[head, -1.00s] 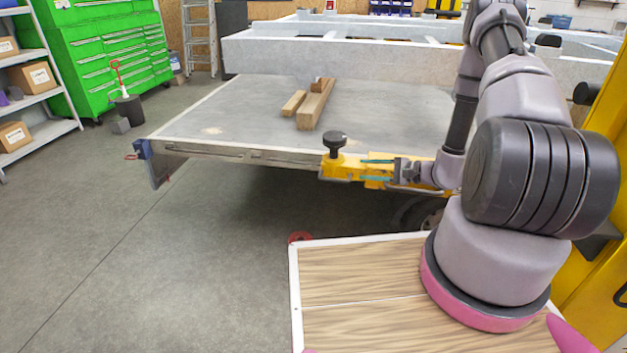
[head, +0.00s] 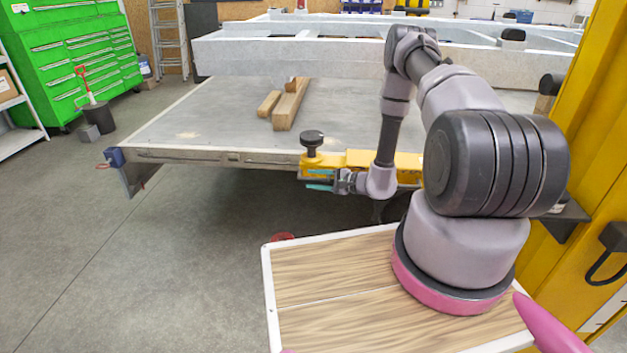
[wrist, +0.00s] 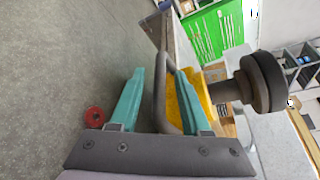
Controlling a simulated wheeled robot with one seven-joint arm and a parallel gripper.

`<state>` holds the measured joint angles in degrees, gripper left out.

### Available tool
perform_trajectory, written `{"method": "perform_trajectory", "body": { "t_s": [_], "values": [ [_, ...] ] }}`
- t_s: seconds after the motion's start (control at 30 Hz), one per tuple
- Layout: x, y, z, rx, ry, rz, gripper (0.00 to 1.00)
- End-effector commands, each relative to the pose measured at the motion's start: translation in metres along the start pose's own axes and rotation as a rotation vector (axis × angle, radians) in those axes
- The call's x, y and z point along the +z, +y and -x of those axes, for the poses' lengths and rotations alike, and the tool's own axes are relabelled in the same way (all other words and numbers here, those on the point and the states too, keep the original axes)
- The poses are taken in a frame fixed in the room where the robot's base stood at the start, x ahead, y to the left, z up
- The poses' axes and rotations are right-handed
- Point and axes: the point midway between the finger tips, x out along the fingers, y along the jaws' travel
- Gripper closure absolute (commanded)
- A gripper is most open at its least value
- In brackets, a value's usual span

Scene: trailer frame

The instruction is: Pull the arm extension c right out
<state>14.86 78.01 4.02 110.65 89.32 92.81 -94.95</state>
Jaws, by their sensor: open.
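The yellow arm extension (head: 350,160) lies along the trailer's near edge, with a black knob (head: 312,138) standing up at its left end. In the wrist view its yellow body (wrist: 187,100) shows behind my right finger, and the knob (wrist: 262,82) is at the right. A grey bar handle (wrist: 160,85) runs along its side. My gripper (head: 309,180), with teal fingers, is open just in front of the extension, below the knob. In the wrist view my gripper (wrist: 160,72) has the handle between its parted fingers. Contact cannot be told. My arm hides the extension's right end.
The grey trailer deck (head: 210,120) carries wooden blocks (head: 290,105). A yellow post (head: 575,150) stands close on the right. A red ring-shaped thing (head: 283,237) is on the floor. The floor (head: 130,260) at left is clear.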

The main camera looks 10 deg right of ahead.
Motion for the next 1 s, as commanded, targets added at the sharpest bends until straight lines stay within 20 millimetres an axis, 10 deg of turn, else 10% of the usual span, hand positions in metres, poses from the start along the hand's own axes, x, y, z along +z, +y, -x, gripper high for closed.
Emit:
{"method": "perform_trajectory", "body": {
  "t_s": [0.33, 0.47, 1.0],
  "values": [
    [0.0001, -0.0001, -0.0052, 0.000, -0.001, 0.000, 0.53],
    [0.0002, -0.0001, -0.0051, 0.000, -0.001, 0.000, 0.99],
    [0.0002, 0.0002, -0.0048, 0.000, -0.001, 0.000, 1.00]
  ]
}}
